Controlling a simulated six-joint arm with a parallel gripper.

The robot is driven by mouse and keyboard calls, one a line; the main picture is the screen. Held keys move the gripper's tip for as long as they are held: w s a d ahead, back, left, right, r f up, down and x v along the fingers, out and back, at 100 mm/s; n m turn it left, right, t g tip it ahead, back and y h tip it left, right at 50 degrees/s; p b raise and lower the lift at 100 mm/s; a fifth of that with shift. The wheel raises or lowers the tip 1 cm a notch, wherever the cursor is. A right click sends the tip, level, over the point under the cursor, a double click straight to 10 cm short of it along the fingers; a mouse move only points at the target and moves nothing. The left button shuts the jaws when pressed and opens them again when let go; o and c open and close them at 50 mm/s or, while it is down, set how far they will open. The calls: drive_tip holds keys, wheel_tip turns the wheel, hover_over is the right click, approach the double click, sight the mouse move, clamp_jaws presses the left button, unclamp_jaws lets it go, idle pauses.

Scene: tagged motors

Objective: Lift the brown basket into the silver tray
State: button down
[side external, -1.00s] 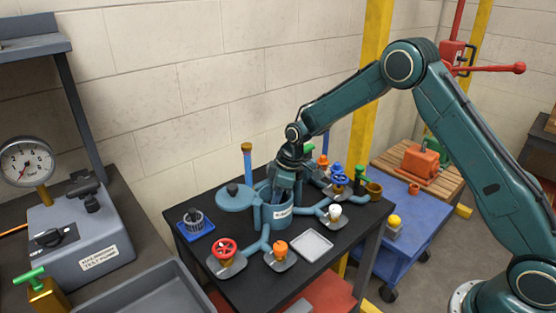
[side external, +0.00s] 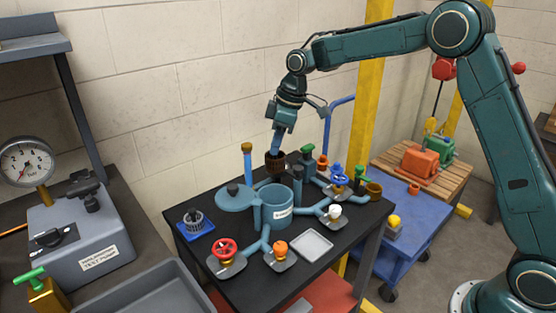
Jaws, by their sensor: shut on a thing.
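The brown basket (side external: 275,162) is a small dark brown cup shape, held in the air above the rear of the blue-grey pot (side external: 277,210). My gripper (side external: 278,146) points down and is shut on the basket's upper part; the fingertips are partly hidden by it. The silver tray (side external: 312,244) is a flat, empty square on the black table, to the right of and in front of the pot. The basket is well above and to the left of the tray.
The pot's round lid (side external: 237,198) sits at its left. Pipes run from the pot to a red valve wheel (side external: 224,249), an orange knob (side external: 281,248), a white knob (side external: 335,211) and a blue valve (side external: 340,179). A blue tray (side external: 195,226) holds a grey basket.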

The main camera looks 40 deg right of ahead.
drive_tip(key=shift+r, duration=1.45)
drive_tip(key=shift+f, duration=0.1)
drive_tip(key=s+f, duration=1.4)
drive_tip(key=shift+s, duration=0.25)
drive_tip(key=shift+f, duration=0.15)
drive_tip(key=shift+f, duration=1.7)
drive_tip(key=shift+f, duration=1.1)
idle(1.8)
